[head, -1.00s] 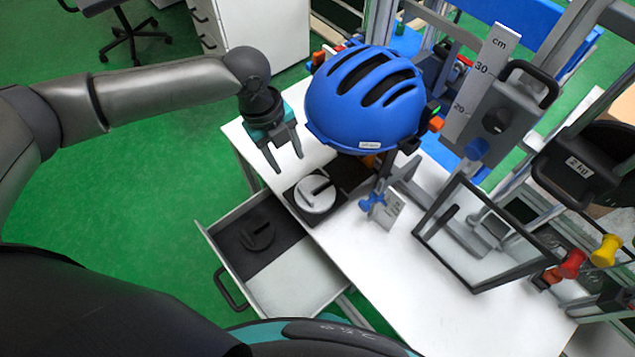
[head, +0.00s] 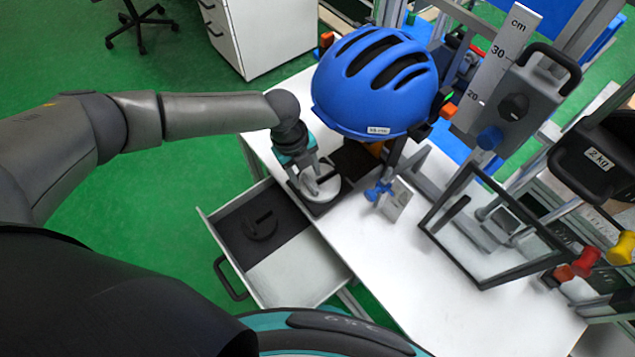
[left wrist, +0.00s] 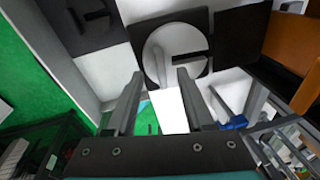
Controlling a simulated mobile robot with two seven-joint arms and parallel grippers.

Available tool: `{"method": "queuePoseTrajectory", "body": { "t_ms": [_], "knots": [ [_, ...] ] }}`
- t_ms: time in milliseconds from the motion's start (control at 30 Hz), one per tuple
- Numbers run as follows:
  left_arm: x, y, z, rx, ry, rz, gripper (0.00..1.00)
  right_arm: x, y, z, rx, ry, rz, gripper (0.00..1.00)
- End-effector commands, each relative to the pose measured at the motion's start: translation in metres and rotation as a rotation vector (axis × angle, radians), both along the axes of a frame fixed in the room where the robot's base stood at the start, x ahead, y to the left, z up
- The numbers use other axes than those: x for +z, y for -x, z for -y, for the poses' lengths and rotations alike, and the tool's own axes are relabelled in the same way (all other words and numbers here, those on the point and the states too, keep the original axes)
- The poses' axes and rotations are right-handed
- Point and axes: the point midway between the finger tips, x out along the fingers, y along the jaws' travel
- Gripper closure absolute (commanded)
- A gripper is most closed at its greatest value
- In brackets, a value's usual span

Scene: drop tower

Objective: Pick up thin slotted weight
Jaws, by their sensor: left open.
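A pale silver slotted disc weight (head: 327,190) lies in a black holder (head: 318,208) on the white table. In the left wrist view the disc (left wrist: 177,38) shows a dark slot and a bar across it. My left gripper (head: 315,186) is open and points down at the disc in the head view, partly covering it. In the left wrist view its two fingertips (left wrist: 159,76) are spread at the disc's near edge, with nothing between them. I cannot tell whether they touch it. A dark slotted weight (head: 261,226) lies in the open drawer. My right gripper is out of view.
The open drawer (head: 300,272) juts out below the table (head: 390,265). A blue helmet (head: 372,85) stands close behind the disc. A small stand with a blue knob (head: 378,190) and a framed clear panel (head: 490,235) are to the right.

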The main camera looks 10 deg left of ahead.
Motion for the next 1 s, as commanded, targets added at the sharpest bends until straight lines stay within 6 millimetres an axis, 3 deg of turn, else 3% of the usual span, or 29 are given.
{"method": "queuePoseTrajectory", "body": {
  "t_ms": [200, 467, 933, 1000],
  "knots": [
    [-0.023, -0.001, 0.004, -0.001, 0.001, -0.001, 0.47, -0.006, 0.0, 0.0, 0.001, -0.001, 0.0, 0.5],
    [-0.023, -0.001, 0.004, -0.001, 0.001, 0.001, 0.47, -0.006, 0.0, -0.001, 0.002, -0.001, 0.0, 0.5],
    [-0.023, -0.001, 0.004, 0.0, 0.0, 0.0, 1.0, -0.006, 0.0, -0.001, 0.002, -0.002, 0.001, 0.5],
    [-0.023, -0.001, 0.004, 0.0, 0.0, 0.0, 1.0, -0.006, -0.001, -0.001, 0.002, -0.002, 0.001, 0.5]
  ]
}}
